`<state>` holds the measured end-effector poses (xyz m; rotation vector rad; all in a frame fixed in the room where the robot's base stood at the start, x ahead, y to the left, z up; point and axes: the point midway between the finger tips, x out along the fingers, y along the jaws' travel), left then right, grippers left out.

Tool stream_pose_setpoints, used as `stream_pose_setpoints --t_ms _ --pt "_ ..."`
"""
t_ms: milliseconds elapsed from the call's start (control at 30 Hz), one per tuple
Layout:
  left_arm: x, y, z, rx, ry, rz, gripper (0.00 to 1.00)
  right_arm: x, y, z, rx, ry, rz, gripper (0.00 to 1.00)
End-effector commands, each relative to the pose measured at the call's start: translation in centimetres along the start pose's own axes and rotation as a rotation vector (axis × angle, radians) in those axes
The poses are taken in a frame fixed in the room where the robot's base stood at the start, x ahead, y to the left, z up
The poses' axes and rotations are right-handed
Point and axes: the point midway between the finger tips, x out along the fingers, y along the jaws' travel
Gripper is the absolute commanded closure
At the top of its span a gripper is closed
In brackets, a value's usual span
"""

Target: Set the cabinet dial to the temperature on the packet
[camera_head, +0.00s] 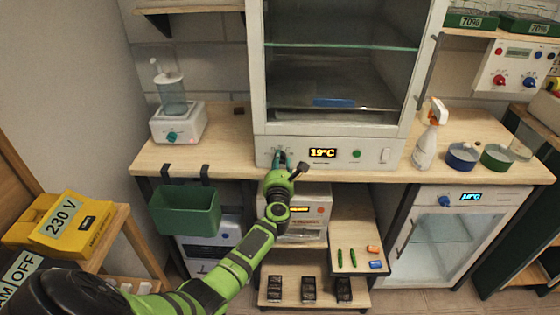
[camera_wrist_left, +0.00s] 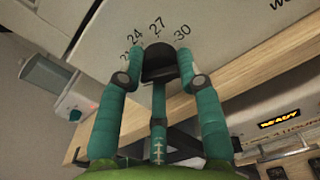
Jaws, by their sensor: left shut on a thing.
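The cabinet (camera_head: 420,60) stands on the wooden bench with its glass door shut. Its display (camera_head: 323,153) reads 19°C. My left gripper (camera_head: 281,160) is at the panel's left end, shut on the black dial (camera_wrist_left: 158,62). In the left wrist view the teal fingers of this gripper (camera_wrist_left: 158,79) press the dial from both sides. The scale marks 24, 27 and 30 show around it, with another partly hidden at left. The dial's pointer cannot be made out. Dark packets (camera_head: 308,289) stand on the low shelf; their print is too small to read. My right gripper is out of view.
A green button (camera_head: 357,154) and a white switch (camera_head: 385,155) sit right of the display. A spray bottle (camera_head: 430,135) stands right of the cabinet, a dispenser (camera_head: 178,118) left. A green bin (camera_head: 185,209) hangs from the bench's front edge.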

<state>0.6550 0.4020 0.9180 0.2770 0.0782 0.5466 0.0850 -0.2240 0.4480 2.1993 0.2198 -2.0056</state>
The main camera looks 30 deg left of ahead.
Motion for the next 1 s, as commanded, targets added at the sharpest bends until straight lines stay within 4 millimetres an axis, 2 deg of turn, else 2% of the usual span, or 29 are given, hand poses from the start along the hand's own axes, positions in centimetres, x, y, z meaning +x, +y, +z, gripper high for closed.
stream_pose_setpoints --t_ms 1000 --pt "0.0 0.0 0.1 0.966 0.001 -0.002 0.97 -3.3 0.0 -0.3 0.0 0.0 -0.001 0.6"
